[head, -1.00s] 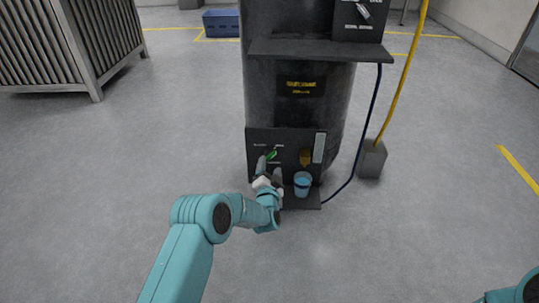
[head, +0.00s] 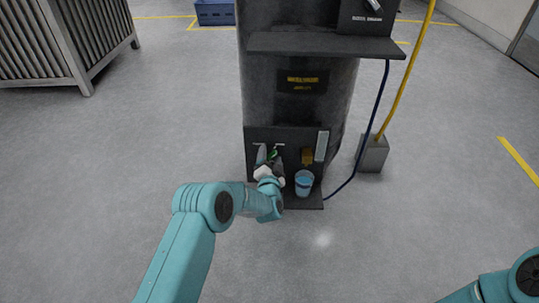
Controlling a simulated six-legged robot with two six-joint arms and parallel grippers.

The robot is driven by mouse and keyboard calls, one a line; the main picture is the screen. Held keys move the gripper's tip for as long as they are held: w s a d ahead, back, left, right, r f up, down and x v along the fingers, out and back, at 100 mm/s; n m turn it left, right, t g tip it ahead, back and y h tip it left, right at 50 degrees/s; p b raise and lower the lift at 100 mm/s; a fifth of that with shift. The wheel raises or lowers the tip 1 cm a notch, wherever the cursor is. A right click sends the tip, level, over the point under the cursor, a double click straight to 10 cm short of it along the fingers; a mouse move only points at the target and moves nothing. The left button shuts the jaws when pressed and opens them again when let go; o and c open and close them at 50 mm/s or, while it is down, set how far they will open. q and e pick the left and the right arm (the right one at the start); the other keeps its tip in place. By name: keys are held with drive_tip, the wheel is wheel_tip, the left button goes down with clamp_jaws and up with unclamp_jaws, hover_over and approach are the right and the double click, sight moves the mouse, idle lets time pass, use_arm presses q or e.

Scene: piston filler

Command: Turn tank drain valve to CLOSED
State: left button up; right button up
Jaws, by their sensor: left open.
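The drain valve's green handle (head: 273,154) shows on the dark panel (head: 289,138) low on the front of the black tank (head: 300,105). My left gripper (head: 270,158) is open, with its two fingers on either side of the green handle. I cannot tell whether the fingers touch it. The gripper covers the lower part of the handle and some of the panel. The small labels around the valve are too small to read. My right gripper is out of view; only part of my right arm shows at the lower right corner.
A cup of blue liquid (head: 304,183) stands on the low ledge (head: 305,202), right of my left gripper. A brass-coloured fitting (head: 307,156) sits above it. A shelf (head: 325,45) juts out above. A blue hose (head: 372,125) hangs at the right. The floor in front is clear.

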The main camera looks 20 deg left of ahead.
use_arm(q)
drive_tip(key=shift+w+f, duration=0.1)
drive_tip(key=c, duration=1)
drive_tip(key=shift+c, duration=0.2)
